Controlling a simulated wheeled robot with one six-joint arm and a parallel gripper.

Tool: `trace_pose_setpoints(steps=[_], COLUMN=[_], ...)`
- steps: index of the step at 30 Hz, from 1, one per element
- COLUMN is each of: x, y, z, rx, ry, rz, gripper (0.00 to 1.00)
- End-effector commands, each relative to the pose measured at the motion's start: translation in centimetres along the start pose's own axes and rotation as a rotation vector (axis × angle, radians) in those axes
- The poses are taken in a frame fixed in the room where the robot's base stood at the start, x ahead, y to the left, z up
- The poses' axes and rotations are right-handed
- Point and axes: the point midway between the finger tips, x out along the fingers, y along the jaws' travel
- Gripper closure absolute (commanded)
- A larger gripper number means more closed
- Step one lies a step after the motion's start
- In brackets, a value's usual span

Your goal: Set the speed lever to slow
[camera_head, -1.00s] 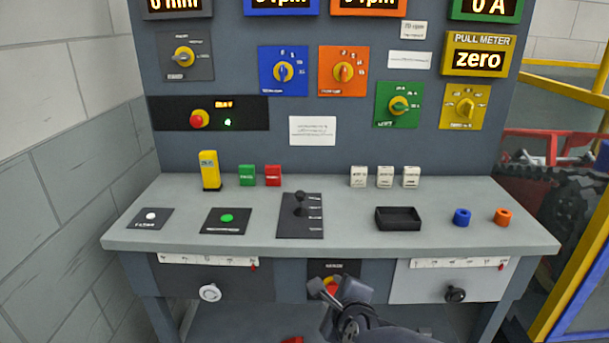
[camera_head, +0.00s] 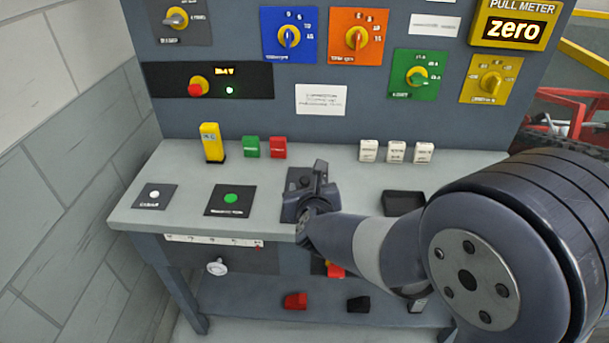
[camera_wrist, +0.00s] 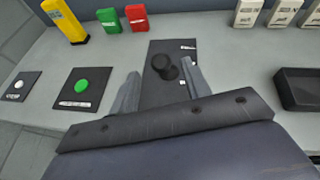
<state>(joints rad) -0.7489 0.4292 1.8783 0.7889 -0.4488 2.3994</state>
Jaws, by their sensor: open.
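The speed lever is a black knob (camera_wrist: 166,67) on a dark plate (camera_wrist: 173,48) with small white marks along its right side, set in the desk top. In the wrist view the knob shows between and just beyond the two fingertips. My gripper (camera_wrist: 158,82) is open, its fingers apart on either side of the lever's plate, with nothing held. In the head view my gripper (camera_head: 305,188) covers most of the plate and hides much of the lever. I cannot tell whether a finger touches the knob or which mark the lever is at.
Left of the plate is a green button (camera_head: 231,198), then a white button (camera_head: 154,194). Behind stand a yellow block (camera_head: 212,143), a green block (camera_head: 251,146), a red block (camera_head: 278,147) and white blocks (camera_head: 396,151). A black tray (camera_wrist: 300,88) lies to the right.

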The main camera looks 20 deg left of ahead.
Motion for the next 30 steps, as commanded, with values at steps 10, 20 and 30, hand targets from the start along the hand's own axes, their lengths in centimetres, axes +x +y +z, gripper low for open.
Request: trace_pose_setpoints(steps=[10,20,30], x=[5.1,6.8,6.8], y=[0.0,0.0,0.0], z=[0.0,0.0,0.0], rx=[-0.003,-0.002,-0.002], ry=[0.002,0.001,0.001], rz=[0.000,0.001,0.001], gripper=[0.55,0.55,0.64])
